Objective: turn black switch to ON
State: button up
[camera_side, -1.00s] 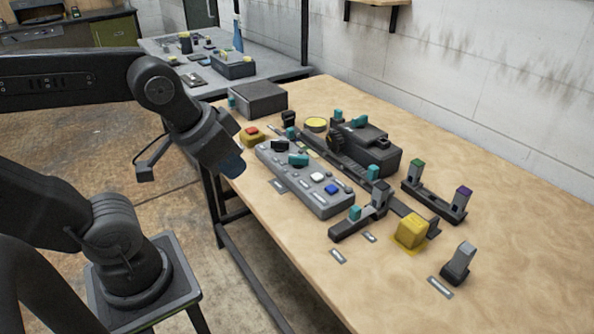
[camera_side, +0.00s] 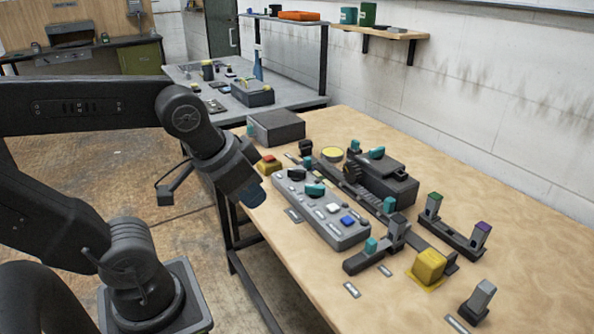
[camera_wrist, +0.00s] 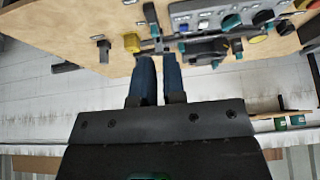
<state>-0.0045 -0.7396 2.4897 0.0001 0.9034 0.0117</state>
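The grey control panel (camera_side: 345,236) lies along the near edge of the table. A black switch knob (camera_side: 297,174) sits toward its far end, beside a teal knob (camera_side: 315,190). Both also show near the top right of the wrist view, the black knob (camera_wrist: 262,17) and the teal knob (camera_wrist: 230,22). The switch's label is too small to read. My gripper (camera_side: 254,196) hangs left of the panel, clear of the knobs. In the wrist view my gripper's two blue fingers (camera_wrist: 160,62) have a narrow gap between them and hold nothing visible; how far they are open is unclear.
A red button on a yellow base (camera_side: 268,164) is near the panel's far end. A white button (camera_side: 333,208) and a blue button (camera_side: 348,221) share the panel. A dark machine (camera_side: 385,185), a yellow block (camera_side: 429,264) and lever stands (camera_side: 455,228) stand nearby. The right side is bare wood.

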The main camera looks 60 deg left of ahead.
jog(key=o, duration=0.6)
jog(key=w+a+r+m+g, duration=0.1)
jog(key=w+a+r+m, duration=0.1)
jog(key=w+a, duration=0.3)
jog(key=w+r, duration=0.1)
jog(key=w, duration=0.3)
jog(key=shift+w+r+g+y, duration=0.15)
jog(key=shift+r+g+y, duration=0.1)
jog(key=shift+g+y, duration=0.05)
jog(key=w+a+m, duration=0.1)
jog(key=w+a, duration=0.1)
jog(key=w+a+m+g, duration=0.1)
jog(key=w+a, duration=0.4)
jog(key=w, duration=0.1)
jog(key=shift+w+a+f+m+g, duration=0.25)
jog(key=shift+m+g, duration=0.15)
jog(key=m+g, duration=0.2)
jog(key=m, duration=0.2)
send_over(297, 170)
notch_tip(297, 170, down, 10)
jog(key=r, duration=0.1)
notch_tip(297, 170, down, 14)
jog(key=shift+r, duration=0.1)
grip_shut()
